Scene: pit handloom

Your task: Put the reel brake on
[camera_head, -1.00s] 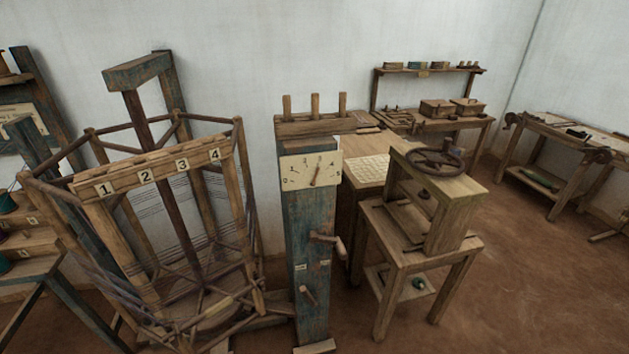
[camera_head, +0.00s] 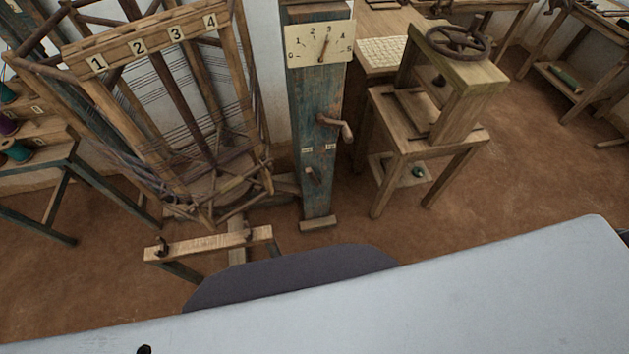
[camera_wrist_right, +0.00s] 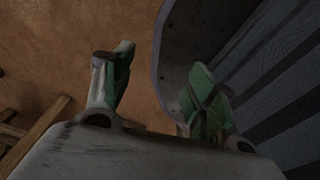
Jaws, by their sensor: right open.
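The warping reel (camera_head: 190,110) is a tall wooden frame with a board numbered 1 to 4, at the left in the head view. Beside it stands a blue post (camera_head: 316,90) with a dial (camera_head: 320,43) and a wooden crank handle (camera_head: 337,126). Lower on the post is a short wooden lever (camera_head: 313,176), below two small pale plates (camera_head: 331,147); it looks like the brake lever. Its tip seems to lean up and left, and the plates' writing is too small to read. My right gripper (camera_wrist_right: 160,78) is open and empty above the brown floor in the right wrist view. My left gripper is out of view.
A low wooden bar on legs (camera_head: 208,244) stands before the reel. A wooden stand with a handwheel press (camera_head: 440,95) is right of the post. A shelf with spools (camera_head: 15,150) is at the left.

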